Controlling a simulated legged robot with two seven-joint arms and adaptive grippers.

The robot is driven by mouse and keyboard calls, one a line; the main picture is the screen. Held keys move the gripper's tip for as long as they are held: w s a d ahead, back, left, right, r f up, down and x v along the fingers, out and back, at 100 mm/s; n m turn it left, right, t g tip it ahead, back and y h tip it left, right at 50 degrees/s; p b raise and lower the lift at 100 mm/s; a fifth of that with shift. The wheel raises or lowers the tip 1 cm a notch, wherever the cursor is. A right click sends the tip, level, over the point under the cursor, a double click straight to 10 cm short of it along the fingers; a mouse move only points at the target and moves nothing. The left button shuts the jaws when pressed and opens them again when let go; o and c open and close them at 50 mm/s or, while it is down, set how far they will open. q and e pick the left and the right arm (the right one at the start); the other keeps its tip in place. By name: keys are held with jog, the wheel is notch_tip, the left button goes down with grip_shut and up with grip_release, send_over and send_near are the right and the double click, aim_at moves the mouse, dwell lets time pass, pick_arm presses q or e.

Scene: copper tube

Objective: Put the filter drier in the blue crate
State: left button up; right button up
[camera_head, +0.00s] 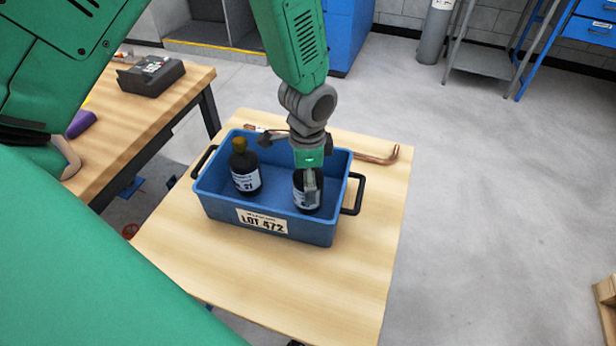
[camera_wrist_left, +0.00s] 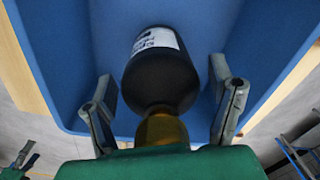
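The blue crate (camera_head: 215,205), with a "LOT 472" label and black side handles, stands on a wooden table. Two dark bottle-shaped filter driers with white labels and brass necks stand in it. One filter drier (camera_head: 245,182) is in the left part, upright and clear of my gripper. The other filter drier (camera_head: 300,198) is in the right part, partly hidden by my left gripper (camera_head: 310,180). In the left wrist view this filter drier (camera_wrist_left: 160,75) lies between the fingers of my left gripper (camera_wrist_left: 165,100), with gaps on both sides.
A bent copper tube (camera_head: 375,158) lies behind the crate on the table (camera_head: 300,290). The table is bare in front of the crate. A second wooden table (camera_head: 130,110) at the left holds a dark device (camera_head: 150,76). Open floor lies to the right.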

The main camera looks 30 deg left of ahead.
pick_arm(q)
notch_tip(320, 180, up, 12)
jog(key=shift+d+r+p, duration=0.1)
jog(key=shift+d+p, duration=0.05)
jog(key=shift+p, duration=0.65)
pick_arm(e)
jog(key=shift+r, duration=0.85)
